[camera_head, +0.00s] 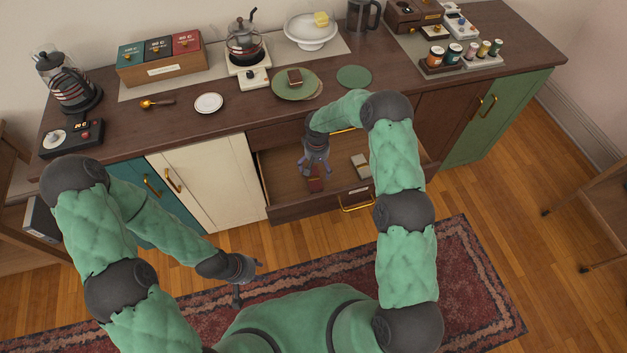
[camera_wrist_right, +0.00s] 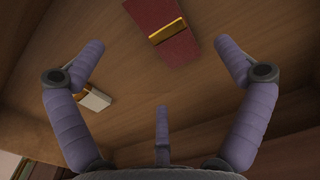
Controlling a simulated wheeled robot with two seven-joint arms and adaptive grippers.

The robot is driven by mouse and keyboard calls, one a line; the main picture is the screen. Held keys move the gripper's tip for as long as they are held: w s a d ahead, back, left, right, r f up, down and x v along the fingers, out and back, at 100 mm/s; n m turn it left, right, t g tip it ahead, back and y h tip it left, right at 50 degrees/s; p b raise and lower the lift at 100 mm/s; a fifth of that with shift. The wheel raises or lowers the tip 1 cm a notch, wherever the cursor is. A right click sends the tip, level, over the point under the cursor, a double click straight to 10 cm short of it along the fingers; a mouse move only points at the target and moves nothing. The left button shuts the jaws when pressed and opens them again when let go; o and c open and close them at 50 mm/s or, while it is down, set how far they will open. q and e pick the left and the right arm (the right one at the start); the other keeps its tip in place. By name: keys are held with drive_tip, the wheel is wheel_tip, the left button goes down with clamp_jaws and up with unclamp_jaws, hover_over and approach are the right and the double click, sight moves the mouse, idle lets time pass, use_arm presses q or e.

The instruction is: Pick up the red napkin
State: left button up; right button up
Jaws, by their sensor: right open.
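The red napkin (camera_head: 316,184), a flat dark red fold with a gold band, lies inside the open drawer (camera_head: 283,185). In the right wrist view the napkin (camera_wrist_right: 178,42) lies flat on the drawer floor at the top, beyond the fingertips. My right gripper (camera_head: 315,166) is over the drawer, just behind the napkin, and partly covers it in the head view. In the wrist view my right gripper (camera_wrist_right: 160,48) has its fingers spread wide with nothing between them. My left gripper (camera_head: 246,281) hangs low over the rug, away from the drawer; its jaw opening is unclear.
A pale folded item (camera_head: 361,166) lies at the drawer's right, also in the wrist view (camera_wrist_right: 94,98). The drawer front has a gold handle (camera_head: 357,206). The counter (camera_head: 180,122) above holds a coffee pot, tea boxes, plates and jars. A patterned rug (camera_head: 470,285) covers the floor.

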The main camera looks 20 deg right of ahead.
sight(316, 177)
drive_tip(key=shift+s+f+b, duration=0.15)
drive_tip(key=shift+f+b, duration=1.05)
drive_tip(key=shift+f, duration=2)
drive_tip(key=shift+a, duration=0.1)
drive_tip(key=c, duration=1.1)
